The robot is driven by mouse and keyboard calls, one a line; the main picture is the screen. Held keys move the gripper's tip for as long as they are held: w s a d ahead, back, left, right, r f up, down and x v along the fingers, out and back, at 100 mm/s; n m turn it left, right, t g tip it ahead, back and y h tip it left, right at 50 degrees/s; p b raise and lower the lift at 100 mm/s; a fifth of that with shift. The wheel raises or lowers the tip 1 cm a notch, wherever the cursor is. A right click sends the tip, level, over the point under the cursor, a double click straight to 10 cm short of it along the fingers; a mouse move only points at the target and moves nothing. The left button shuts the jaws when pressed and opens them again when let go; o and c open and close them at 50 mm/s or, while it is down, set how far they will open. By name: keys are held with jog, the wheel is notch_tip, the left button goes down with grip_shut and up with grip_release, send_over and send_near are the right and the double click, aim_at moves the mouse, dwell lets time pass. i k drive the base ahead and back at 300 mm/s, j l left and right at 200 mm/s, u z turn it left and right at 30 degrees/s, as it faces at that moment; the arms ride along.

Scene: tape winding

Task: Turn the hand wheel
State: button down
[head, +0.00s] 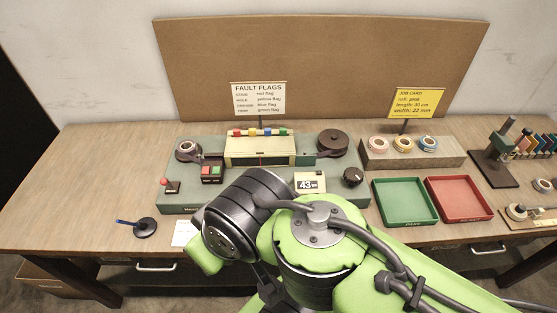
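The tape winding machine (178,200) is a grey-green base on the wooden table, with a cream housing (240,152) in its middle. A dark round disc (332,142) stands at its back right and a dark round knob (353,176) at its front right. I cannot tell for sure which part is the hand wheel; it may also be hidden behind my arm. My green and black arm covers the machine's front middle. My gripper does not show, so its fingers and anything in them are unseen.
A red lever (171,185), a red and green button box (212,170) and a small display reading 43 (309,183) sit on the machine. A green tray (404,220) and a red tray (459,217) lie to the right. A tape rack (445,158) stands behind them. The table's left side is mostly clear.

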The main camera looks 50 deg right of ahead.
aim_at(353, 176)
jog(key=z, duration=1.35)
